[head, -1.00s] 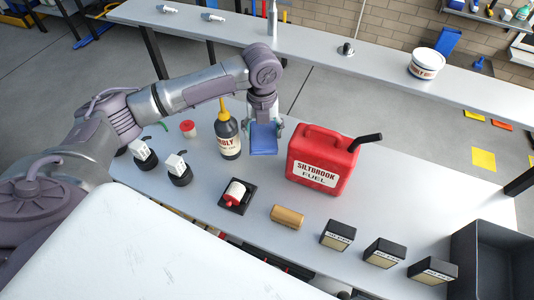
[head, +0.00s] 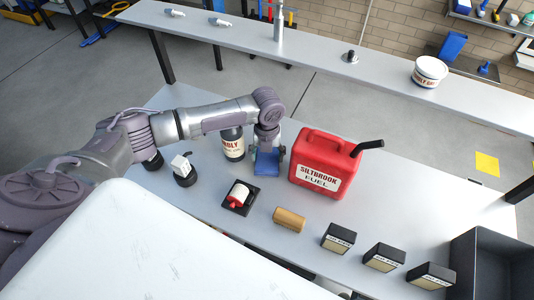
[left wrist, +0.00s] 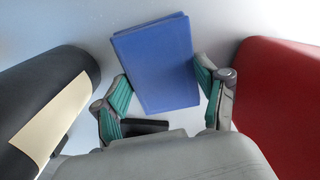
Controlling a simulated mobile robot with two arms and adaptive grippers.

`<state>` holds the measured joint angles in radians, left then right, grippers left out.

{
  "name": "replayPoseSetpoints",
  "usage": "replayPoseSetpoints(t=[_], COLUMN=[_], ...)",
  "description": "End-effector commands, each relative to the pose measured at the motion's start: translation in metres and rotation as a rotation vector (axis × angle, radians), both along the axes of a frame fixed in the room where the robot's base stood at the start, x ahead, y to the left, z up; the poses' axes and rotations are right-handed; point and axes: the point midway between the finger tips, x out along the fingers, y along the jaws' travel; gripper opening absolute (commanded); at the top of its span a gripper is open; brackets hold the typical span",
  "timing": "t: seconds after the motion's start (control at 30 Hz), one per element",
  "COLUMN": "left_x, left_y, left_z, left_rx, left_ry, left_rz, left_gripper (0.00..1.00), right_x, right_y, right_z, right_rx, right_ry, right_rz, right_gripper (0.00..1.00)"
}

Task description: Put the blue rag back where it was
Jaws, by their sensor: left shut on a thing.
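The blue rag (head: 267,161) is a flat folded cloth pad. My left gripper (head: 268,154) is shut on it, between the dark bottle (head: 232,143) and the red fuel can (head: 325,160) on the near table. In the left wrist view the blue rag (left wrist: 158,62) sits between the two green-padded fingers of my left gripper (left wrist: 163,90). Whether its lower edge touches the table is hard to tell. My right gripper is not in view.
A black tray with a red-and-white roll (head: 240,196), a tan cylinder (head: 289,219) and several black-and-tan blocks (head: 338,238) lie along the front. A dark bin (head: 490,262) stands at the right. The table behind the fuel can is clear.

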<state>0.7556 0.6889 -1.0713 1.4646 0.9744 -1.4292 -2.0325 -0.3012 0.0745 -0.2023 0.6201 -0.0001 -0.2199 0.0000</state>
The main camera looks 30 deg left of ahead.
Motion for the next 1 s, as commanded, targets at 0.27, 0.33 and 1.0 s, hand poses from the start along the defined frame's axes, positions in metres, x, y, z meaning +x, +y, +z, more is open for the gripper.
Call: replayPoseSetpoints(t=[0.27, 0.33, 1.0], left_x=[0.000, 0.000, 0.002], left_y=[0.000, 0.000, 0.001], left_z=[-0.003, -0.003, 0.038], left_rx=[0.000, 0.000, -0.001], left_ry=[0.001, 0.001, -0.005], left_rz=[0.001, 0.000, 0.000], left_gripper=[0.80, 0.92, 0.97], right_x=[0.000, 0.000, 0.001], right_y=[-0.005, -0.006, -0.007], right_z=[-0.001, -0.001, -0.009], right_rx=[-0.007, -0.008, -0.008], right_ry=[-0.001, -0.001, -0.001], right_rz=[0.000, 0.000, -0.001], right_gripper=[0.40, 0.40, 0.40])
